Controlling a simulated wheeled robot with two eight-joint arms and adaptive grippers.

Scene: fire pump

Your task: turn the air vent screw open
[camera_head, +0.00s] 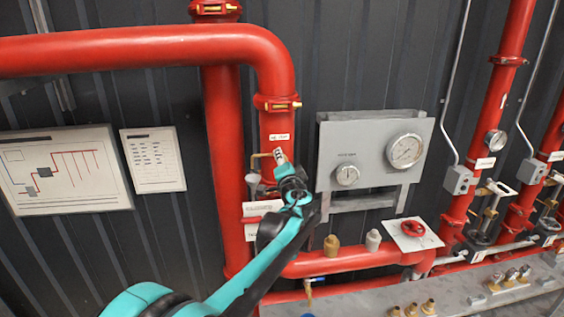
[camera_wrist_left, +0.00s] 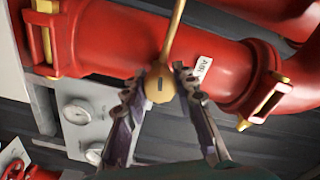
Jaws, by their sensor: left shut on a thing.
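The air vent screw (camera_wrist_left: 160,86) is a round brass head with a small dark slot, on a thin brass stem, in the left wrist view. My left gripper (camera_wrist_left: 167,82) has its two fingers on either side of this head and is shut on it. In the head view my left gripper (camera_head: 281,158) is at the vertical red pipe, beside a thin bent brass tube (camera_head: 262,155). The gripper hides the screw there. A white label (camera_wrist_left: 200,70) on the red pipe is beside the right finger. My right gripper is not in view.
A grey panel (camera_head: 377,127) with a large gauge (camera_head: 405,150) and a smaller dial (camera_head: 347,175) is right of the gripper. Framed charts (camera_head: 152,160) are left.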

